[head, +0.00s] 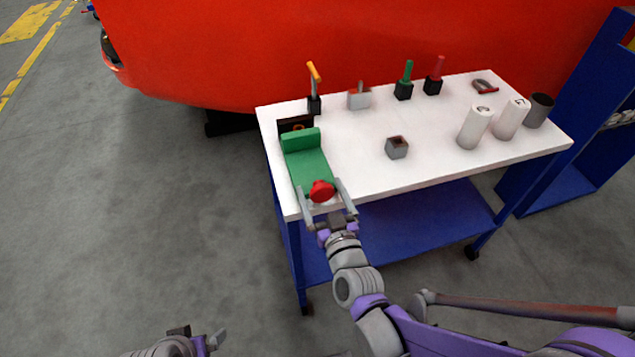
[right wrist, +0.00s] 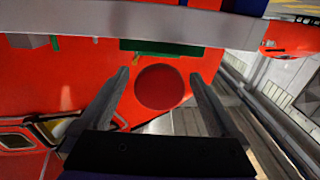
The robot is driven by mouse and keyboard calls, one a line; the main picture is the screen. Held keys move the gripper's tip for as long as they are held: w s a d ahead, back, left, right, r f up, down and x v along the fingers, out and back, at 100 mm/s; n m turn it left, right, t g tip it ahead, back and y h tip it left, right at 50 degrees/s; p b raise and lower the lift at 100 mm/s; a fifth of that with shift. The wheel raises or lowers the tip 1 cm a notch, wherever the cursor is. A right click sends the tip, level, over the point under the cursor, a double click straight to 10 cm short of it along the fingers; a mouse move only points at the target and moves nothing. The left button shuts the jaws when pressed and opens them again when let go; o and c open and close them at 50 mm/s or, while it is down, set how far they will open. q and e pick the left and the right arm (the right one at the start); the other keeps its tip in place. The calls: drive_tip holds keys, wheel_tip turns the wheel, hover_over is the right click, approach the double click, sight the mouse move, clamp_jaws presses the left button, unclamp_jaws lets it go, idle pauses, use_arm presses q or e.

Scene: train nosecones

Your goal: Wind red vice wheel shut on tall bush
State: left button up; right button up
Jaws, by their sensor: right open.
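A green vice (head: 307,165) sits at the left end of the white table top. Its red wheel (head: 322,191) faces the front edge. My right gripper (head: 321,187) is open, with one finger on each side of the wheel. In the right wrist view the round red wheel (right wrist: 160,87) shows between the two spread fingers, with gaps on both sides. A dark piece with an orange ring (head: 296,125) stands behind the vice's green jaw. I cannot tell whether it is the tall bush or whether it is clamped. My left gripper (head: 200,338) is at the bottom edge, partly cut off.
White cylinders (head: 475,127) stand right, a grey hollow block (head: 397,148) mid-table. A red train nose (head: 300,50) is behind.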

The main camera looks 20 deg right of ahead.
sight(317, 183)
drive_tip(key=shift+w, duration=1.55)
drive_tip(key=shift+c, duration=0.3)
drive_tip(key=c, duration=1.3)
drive_tip(key=shift+a+m, duration=0.1)
drive_tip(key=shift+m, duration=1.8)
drive_tip(key=o, duration=1.4)
drive_tip(key=shift+c, duration=0.2)
drive_tip(key=shift+s, duration=0.1)
drive_tip(key=s, duration=1)
drive_tip(key=shift+s+d+p, duration=0.2)
drive_tip(key=shift+s+p, duration=0.2)
